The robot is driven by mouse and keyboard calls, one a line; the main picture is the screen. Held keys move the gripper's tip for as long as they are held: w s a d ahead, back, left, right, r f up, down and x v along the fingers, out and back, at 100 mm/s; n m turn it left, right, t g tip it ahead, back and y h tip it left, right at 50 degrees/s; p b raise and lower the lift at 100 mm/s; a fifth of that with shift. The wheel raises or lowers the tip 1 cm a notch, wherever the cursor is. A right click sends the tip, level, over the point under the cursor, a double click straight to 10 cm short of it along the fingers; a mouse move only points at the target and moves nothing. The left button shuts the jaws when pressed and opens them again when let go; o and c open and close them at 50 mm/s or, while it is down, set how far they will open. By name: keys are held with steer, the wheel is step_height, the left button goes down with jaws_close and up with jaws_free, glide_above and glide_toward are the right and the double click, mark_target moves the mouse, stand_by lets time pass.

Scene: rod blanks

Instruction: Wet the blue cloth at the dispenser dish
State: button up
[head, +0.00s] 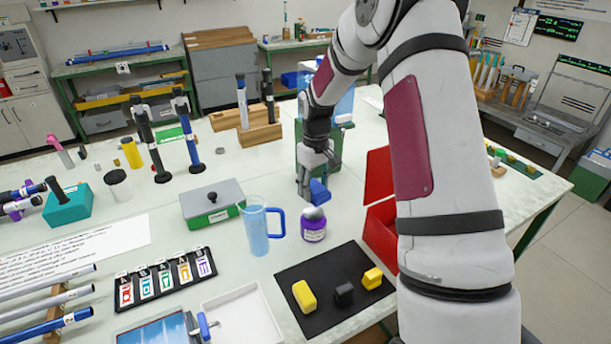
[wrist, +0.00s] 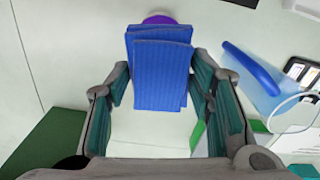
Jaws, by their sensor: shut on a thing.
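My gripper (head: 311,184) is shut on the blue cloth (head: 320,194), a folded pad. In the wrist view the cloth (wrist: 158,60) shows between the fingers. The dispenser (head: 313,231) is a squat purple jar with a white label and a greyish dish (head: 313,214) on top. It stands on the table just in front of and below the cloth in the head view. In the wrist view only a purple edge of the dispenser (wrist: 160,18) shows beyond the cloth. I cannot tell whether the cloth touches the dish.
A blue-handled pitcher (head: 257,230) stands left of the dispenser. A grey-lidded box (head: 213,203) is further left. An open red box (head: 381,215) is close on the right. A black mat (head: 320,318) with yellow and black blocks lies in front.

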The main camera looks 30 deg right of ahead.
mark_target(314, 213)
steer(key=shift+w+f, duration=0.15)
steer(key=shift+f, duration=0.25)
steer(key=shift+f+b, duration=0.85)
steer(key=shift+f, duration=1.7)
steer(key=shift+f, duration=0.85)
steer(key=shift+r+p, duration=0.75)
steer(key=shift+r, duration=2.8)
